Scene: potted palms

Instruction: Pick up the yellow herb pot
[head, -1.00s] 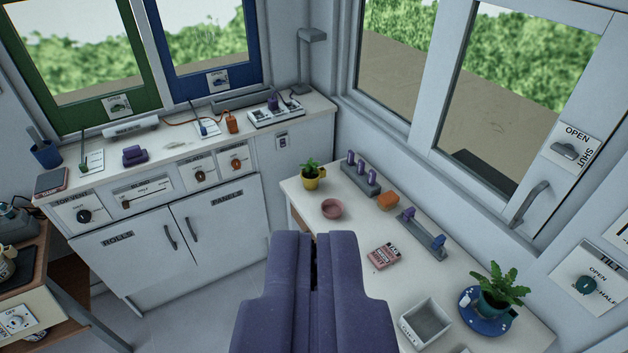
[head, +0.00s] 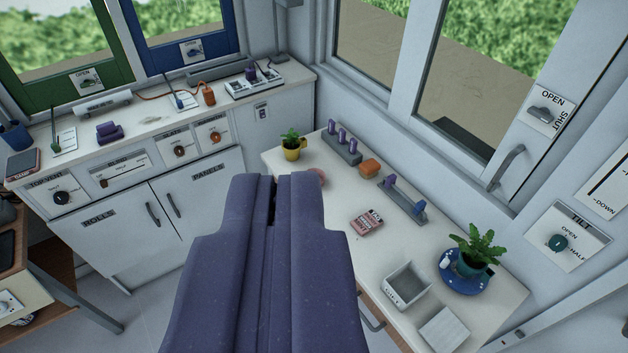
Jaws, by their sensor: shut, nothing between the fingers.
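The yellow herb pot (head: 291,154), with a small green plant in it, stands upright at the far left corner of the white table on the right. My gripper (head: 275,178) is the purple pair of fingers in the lower middle of the view. The fingers are shut with nothing between them. In the picture the tips sit just below the yellow pot, apart from it. My gripper hides part of the table's left edge and most of a pink dish (head: 317,177) near the pot.
On the table (head: 333,233) are a grey rack with purple pegs (head: 342,146), an orange block (head: 370,168), a second rack (head: 403,205), a pink packet (head: 367,222), a grey tray (head: 407,286) and a potted fern on a blue saucer (head: 463,285). A white cabinet (head: 130,222) stands left.

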